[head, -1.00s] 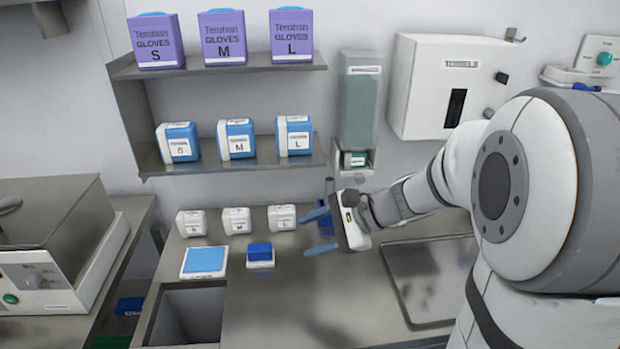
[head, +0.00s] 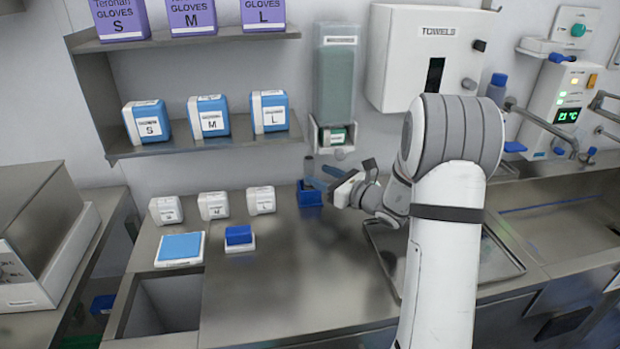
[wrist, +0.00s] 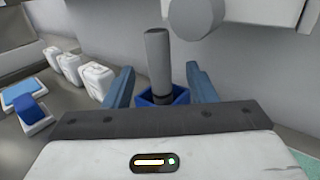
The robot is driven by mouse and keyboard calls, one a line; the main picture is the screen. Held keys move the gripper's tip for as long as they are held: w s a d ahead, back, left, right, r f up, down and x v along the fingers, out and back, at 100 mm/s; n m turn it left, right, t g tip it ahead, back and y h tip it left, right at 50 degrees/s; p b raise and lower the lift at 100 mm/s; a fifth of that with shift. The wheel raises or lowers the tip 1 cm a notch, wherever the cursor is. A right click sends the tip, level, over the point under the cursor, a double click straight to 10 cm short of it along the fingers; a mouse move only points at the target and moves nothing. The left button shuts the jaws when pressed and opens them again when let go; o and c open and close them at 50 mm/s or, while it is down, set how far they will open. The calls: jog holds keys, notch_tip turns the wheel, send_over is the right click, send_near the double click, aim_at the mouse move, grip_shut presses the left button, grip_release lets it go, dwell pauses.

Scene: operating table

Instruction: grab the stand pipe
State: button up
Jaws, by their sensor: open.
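The stand pipe is a dark grey upright cylinder (wrist: 158,60), standing in a small blue square holder (wrist: 181,95). In the head view, its upper part (head: 309,166) shows above the blue holder (head: 309,197), partly hidden behind my gripper (head: 318,176). My gripper is open, with its two blue fingers pointing toward the pipe. In the wrist view, the pipe appears between the spread fingers of my gripper (wrist: 160,72), apart from both. The foot of the pipe is hidden inside the holder.
Several white boxes (head: 213,205), a light blue pad (head: 180,248) and a blue block (head: 238,236) are to the left. A dispenser (head: 338,85) hangs above the holder. A metal tray (head: 500,262) lies right. The steel counter (head: 285,285) in front is clear.

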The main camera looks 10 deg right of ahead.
aim_at(313, 171)
jog(key=x, duration=0.3)
jog(key=shift+w+a, duration=0.1)
jog(key=shift+a, duration=0.1)
jog(key=c, duration=1.1)
